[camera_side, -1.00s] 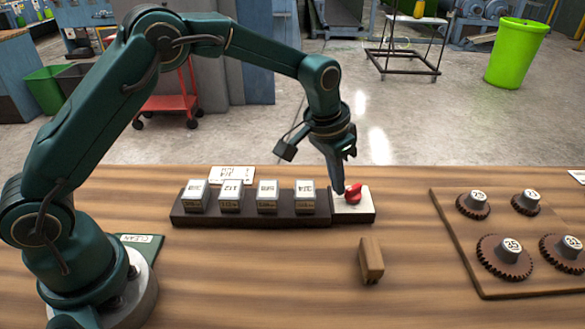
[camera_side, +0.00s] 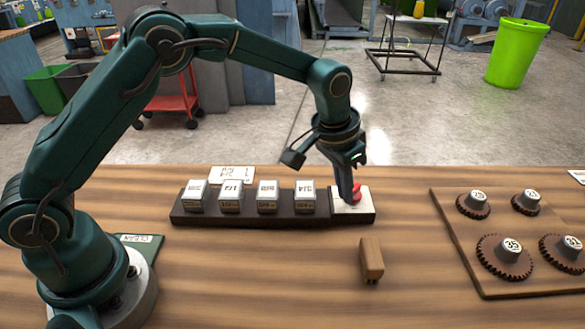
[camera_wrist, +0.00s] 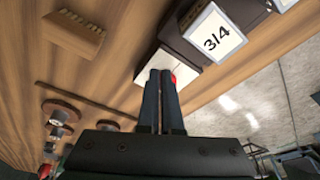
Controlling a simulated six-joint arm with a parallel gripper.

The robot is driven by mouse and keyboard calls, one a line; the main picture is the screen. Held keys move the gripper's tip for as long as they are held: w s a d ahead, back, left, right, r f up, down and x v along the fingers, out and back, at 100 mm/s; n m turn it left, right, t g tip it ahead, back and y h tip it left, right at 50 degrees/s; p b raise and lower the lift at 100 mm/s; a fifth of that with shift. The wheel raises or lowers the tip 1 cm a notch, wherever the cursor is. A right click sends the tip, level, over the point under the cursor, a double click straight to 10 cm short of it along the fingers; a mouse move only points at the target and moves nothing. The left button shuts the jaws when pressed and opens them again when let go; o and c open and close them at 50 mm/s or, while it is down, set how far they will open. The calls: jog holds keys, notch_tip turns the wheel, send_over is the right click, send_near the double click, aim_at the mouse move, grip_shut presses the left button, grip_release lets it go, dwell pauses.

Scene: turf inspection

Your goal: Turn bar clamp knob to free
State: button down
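The red knob (camera_side: 357,191) sits on a white plate (camera_side: 366,204) at the right end of a dark bar (camera_side: 250,220). In the side view my gripper (camera_side: 352,198) points down at the knob and covers part of it. In the wrist view the two fingers (camera_wrist: 160,73) are close together with a narrow gap. A bit of red (camera_wrist: 173,79) shows beside the right fingertip, over the white plate (camera_wrist: 160,60). The rest of the knob is hidden, so I cannot tell whether the fingers grip it.
Several labelled blocks (camera_side: 268,196) stand along the dark bar, left of the knob. A wooden board (camera_side: 465,265) with several gears is at the right.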

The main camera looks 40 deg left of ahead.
jog(key=shift+d, duration=0.1)
dwell(0.4)
jog(key=shift+s+r, duration=0.1)
jog(key=shift+s, duration=0.25)
jog(key=shift+r, duration=2.9)
jog(key=shift+w+a+f, duration=0.15)
jog(key=shift+a+f, duration=0.25)
jog(key=shift+f, duration=0.6)
jog(key=shift+w+a+f, duration=0.1)
jog(key=shift+a+f, duration=0.35)
jog(key=shift+f, duration=0.55)
jog(key=shift+w+a+f, duration=0.15)
jog(key=shift+a+f, duration=0.25)
jog(key=shift+f, duration=0.6)
jog(key=shift+w+d, duration=0.4)
jog(key=shift+w, duration=0.15)
